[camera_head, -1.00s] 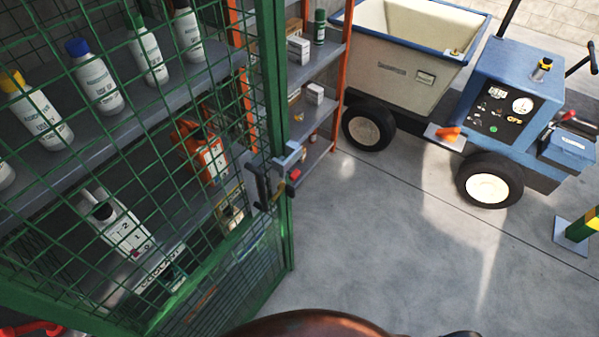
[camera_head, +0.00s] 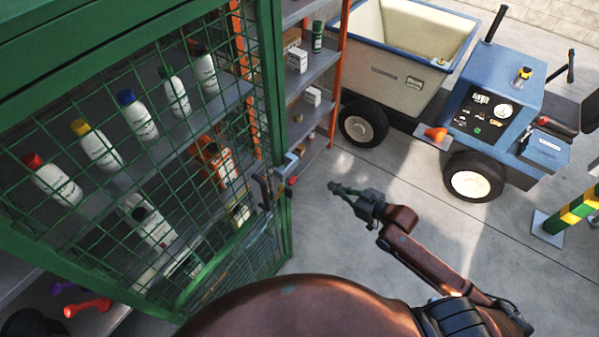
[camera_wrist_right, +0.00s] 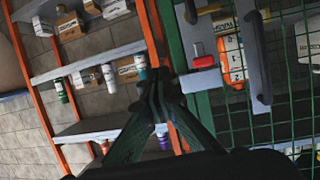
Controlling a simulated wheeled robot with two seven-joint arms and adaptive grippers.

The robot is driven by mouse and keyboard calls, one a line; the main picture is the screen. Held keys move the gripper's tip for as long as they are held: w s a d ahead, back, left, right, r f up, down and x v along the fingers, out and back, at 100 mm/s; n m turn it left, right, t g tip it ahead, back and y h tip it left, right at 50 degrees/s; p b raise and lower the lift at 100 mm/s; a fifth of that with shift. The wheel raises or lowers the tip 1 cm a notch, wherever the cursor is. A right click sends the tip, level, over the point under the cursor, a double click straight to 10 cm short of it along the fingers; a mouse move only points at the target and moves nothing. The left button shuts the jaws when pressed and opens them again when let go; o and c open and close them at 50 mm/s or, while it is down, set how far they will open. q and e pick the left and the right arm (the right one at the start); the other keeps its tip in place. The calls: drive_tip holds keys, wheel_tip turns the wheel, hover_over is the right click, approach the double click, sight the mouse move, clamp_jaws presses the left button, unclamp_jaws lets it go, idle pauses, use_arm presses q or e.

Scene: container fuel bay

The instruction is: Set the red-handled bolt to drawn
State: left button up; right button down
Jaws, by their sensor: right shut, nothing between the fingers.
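The red-handled bolt (camera_head: 293,180) sits on the green frame edge of the mesh cage door (camera_head: 285,225), beside a dark upright handle (camera_head: 263,190). In the right wrist view its red handle (camera_wrist_right: 197,48) shows right of the fingers, next to a grey plate and the dark bar handle (camera_wrist_right: 257,58). My right gripper (camera_head: 335,187) is shut and empty. It points left toward the bolt, with a gap between them. Its fingertips (camera_wrist_right: 160,88) show together in the wrist view. The bolt's rod position is too small to tell. My left gripper is not in view.
Bottles and an orange canister (camera_head: 212,160) stand on shelves behind the mesh. An orange-framed open shelf (camera_head: 333,95) stands beyond the door. A blue cart (camera_head: 500,110) is at the upper right, with a yellow-green post (camera_head: 575,208) near it. The floor between is clear.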

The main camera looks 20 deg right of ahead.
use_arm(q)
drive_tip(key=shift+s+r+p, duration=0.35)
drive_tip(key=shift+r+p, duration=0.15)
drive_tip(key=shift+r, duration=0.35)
use_arm(e)
drive_tip(key=s+a+r+n+y, duration=0.1)
drive_tip(key=s+a+r+y, duration=0.1)
drive_tip(key=a+r, duration=0.3)
wheel_tip(320, 180, up, 4)
drive_tip(key=shift+s+a+f+n, duration=0.15)
drive_tip(key=shift+s+a+n, duration=0.1)
drive_tip(key=shift+a+n, duration=0.05)
drive_tip(key=w+a+f, duration=0.1)
drive_tip(key=w+a, duration=0.1)
drive_tip(key=w+a+f+p, duration=0.1)
drive_tip(key=w+a+f, duration=0.1)
drive_tip(key=w, duration=0.1)
drive_tip(key=w+a+f+p, duration=0.1)
drive_tip(key=w+a+f, duration=0.1)
drive_tip(key=shift+w+f, duration=0.1)
drive_tip(key=shift+w, duration=0.3)
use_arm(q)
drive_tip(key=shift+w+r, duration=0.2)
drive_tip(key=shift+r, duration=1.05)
use_arm(e)
drive_tip(key=shift+f, duration=0.65)
